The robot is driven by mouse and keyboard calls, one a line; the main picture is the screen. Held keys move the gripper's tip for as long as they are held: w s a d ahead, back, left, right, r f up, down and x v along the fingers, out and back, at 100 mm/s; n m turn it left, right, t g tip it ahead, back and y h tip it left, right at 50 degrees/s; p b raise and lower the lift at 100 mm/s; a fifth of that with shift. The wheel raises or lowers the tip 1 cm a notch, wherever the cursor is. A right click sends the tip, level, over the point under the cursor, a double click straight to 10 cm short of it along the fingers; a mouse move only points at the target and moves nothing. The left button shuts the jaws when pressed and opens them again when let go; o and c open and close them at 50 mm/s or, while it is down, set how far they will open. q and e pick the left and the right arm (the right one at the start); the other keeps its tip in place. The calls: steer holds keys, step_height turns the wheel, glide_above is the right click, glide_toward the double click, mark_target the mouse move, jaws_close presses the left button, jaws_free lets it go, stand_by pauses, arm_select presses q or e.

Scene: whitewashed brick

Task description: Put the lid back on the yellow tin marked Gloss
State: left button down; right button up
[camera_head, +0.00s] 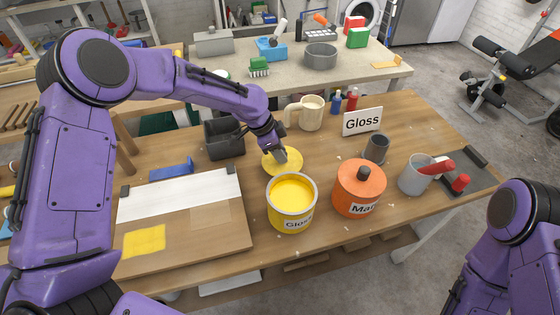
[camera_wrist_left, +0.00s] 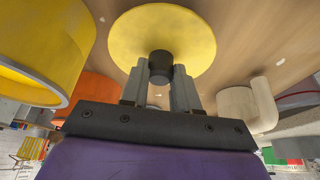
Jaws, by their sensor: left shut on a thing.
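The yellow tin marked Gloss (camera_head: 291,207) stands open on the wooden table, with yellow paint showing inside; its side also shows at the left of the left wrist view (camera_wrist_left: 70,40). My left gripper (camera_head: 279,156) is behind the tin. It is shut on the dark knob of the round yellow lid (camera_head: 270,165), and the lid with its knob fills the top middle of the left wrist view (camera_wrist_left: 185,25). I cannot tell whether the lid touches the table. My right arm shows at the lower right of the head view, but its gripper is out of view.
An orange tin marked Matt (camera_head: 360,190), with its lid on, stands right of the Gloss tin. A grey can with a red-handled brush (camera_head: 418,175), a cream mug (camera_head: 306,113), a Gloss sign (camera_head: 362,121) and a dark bin (camera_head: 224,139) stand around. A white board (camera_head: 180,197) lies left.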

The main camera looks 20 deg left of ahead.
arm_select(q)
step_height(320, 180, up, 6)
steer(key=shift+s, duration=0.1)
step_height(320, 180, up, 4)
steer(key=p, duration=0.4)
glide_above(282, 167)
steer(key=w+a, duration=0.1)
steer(key=w, duration=0.1)
steer(key=s+d+r+m+g+p, duration=0.2)
steer(key=s+d+r+m+p, duration=0.35)
steer(key=s+p, duration=0.5)
step_height(282, 167, down, 8)
steer(key=s+m+g+b, duration=0.1)
steer(key=s+m+b, duration=0.1)
steer(key=b, duration=0.4)
steer(key=shift+s+d+m, duration=0.3)
steer(key=shift+d+m, duration=0.05)
steer(key=shift+r+p, duration=0.15)
steer(key=shift+p, duration=0.3)
steer(key=shift+f, duration=0.2)
